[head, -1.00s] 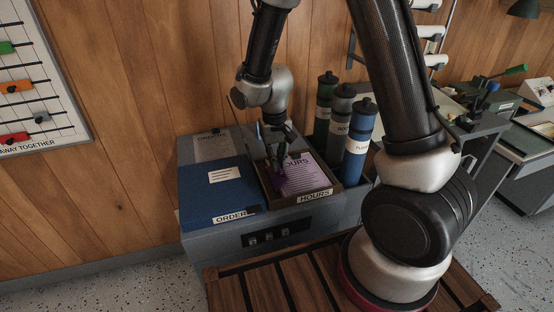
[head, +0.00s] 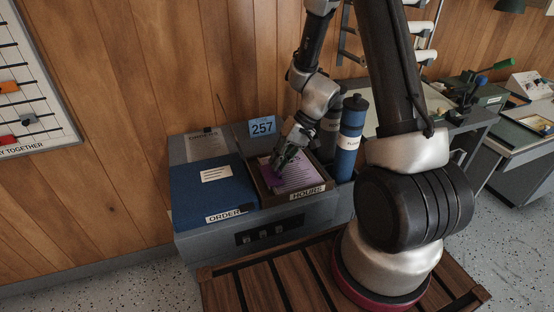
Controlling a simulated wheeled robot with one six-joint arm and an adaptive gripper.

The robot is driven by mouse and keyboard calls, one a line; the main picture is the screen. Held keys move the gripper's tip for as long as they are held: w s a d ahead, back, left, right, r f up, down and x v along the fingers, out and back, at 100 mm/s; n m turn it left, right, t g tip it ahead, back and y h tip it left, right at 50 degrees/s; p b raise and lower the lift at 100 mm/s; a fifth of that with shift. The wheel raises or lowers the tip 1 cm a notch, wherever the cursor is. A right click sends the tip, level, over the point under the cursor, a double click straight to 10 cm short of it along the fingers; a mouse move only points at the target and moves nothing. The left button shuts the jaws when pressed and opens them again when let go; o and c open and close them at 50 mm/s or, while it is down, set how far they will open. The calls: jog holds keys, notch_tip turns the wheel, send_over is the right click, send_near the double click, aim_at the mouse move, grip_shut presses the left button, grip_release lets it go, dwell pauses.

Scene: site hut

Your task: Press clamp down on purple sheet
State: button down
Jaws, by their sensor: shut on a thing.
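The purple sheet (head: 298,178) lies in the brown tray marked HOURS (head: 318,184), on the right part of the grey cabinet top. My gripper (head: 276,168) reaches into the tray from the back right, tilted, its fingertips low over the sheet's left part. It is shut on a small dark purple thing, seemingly the clamp (head: 269,173), at the sheet's left side. The fingers hide part of the clamp and sheet. I cannot tell whether the clamp touches the sheet.
The blue ORDER box (head: 208,192) stands left of the tray. A blue card marked 257 (head: 262,127) stands behind it. A blue tube (head: 350,135) and a grey tube (head: 331,130) stand close on the right. The wood wall (head: 150,90) is behind.

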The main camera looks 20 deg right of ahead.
jog(key=shift+d+f+y, duration=0.1)
jog(key=shift+f+y, duration=0.05)
jog(key=shift+y, duration=0.25)
jog(key=c, duration=1.5)
grip_release()
jog(key=v, duration=1.2)
